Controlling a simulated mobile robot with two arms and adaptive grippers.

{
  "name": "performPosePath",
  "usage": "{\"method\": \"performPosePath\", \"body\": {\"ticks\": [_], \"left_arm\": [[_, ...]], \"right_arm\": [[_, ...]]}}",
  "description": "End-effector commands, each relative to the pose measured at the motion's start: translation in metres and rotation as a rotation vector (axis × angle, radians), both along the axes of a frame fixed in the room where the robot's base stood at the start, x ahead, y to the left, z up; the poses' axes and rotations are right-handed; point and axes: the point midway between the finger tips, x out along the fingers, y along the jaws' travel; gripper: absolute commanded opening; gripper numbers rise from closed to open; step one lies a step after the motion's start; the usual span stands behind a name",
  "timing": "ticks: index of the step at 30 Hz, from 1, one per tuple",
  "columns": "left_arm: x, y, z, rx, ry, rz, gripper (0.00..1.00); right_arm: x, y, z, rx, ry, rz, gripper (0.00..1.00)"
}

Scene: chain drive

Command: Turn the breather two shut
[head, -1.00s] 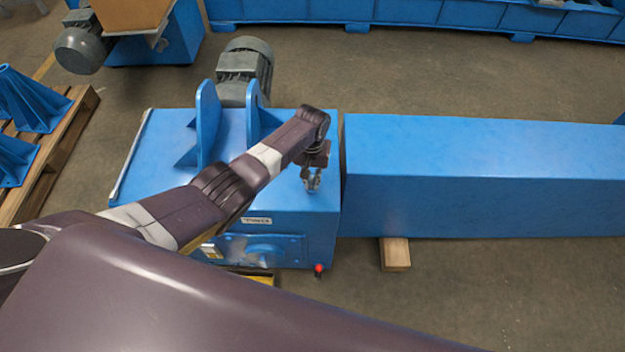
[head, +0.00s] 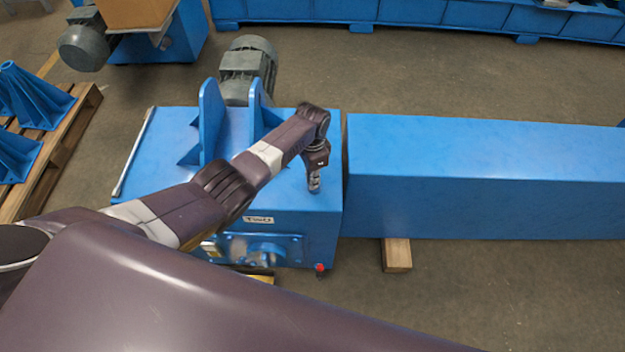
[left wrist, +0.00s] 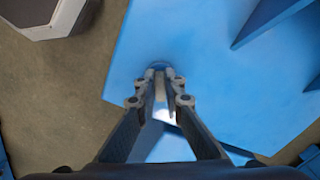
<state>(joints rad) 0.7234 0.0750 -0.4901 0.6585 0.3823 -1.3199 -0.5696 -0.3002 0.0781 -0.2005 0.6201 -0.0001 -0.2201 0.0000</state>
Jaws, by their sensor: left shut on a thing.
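My left gripper (head: 314,184) points down at the top of the blue housing (head: 290,195), near its right front edge. In the left wrist view the fingertips (left wrist: 161,74) are closed in on a small blue-grey piece, which I take to be breather two (left wrist: 160,64). The fingers hide most of it, so its turn position cannot be told. In the head view the breather is hidden behind the gripper. My right gripper is not in view.
Two upright blue lugs (head: 211,122) stand on the housing, left of my forearm. A grey motor (head: 248,68) is behind. A long blue guard (head: 480,160) stands close on the right, across a narrow gap. A red button (head: 320,267) is at the lower front.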

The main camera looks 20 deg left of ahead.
Motion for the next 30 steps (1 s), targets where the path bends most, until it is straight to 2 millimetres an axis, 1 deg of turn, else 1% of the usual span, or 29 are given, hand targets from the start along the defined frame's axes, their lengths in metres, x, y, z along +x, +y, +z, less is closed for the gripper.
{"method": "performPosePath", "body": {"ticks": [1, 6, 15, 21, 30], "left_arm": [[0.0029, 0.0004, 0.0019, 0.0, -0.006, -0.043, 0.0], [0.0042, 0.001, 0.0021, -0.001, -0.006, -0.192, 0.0], [0.0063, 0.0018, 0.0027, 0.0, -0.008, -0.392, 0.0], [0.0072, 0.002, 0.0033, 0.001, -0.009, -0.465, 0.0], [0.0079, 0.0019, 0.004, 0.0, -0.01, -0.5, 0.0]], "right_arm": [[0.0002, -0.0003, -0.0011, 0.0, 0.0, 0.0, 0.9], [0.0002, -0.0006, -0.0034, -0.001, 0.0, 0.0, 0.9], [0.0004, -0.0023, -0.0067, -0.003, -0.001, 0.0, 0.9], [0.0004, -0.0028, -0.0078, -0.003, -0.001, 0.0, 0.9], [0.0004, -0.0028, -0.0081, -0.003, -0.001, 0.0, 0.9]]}}
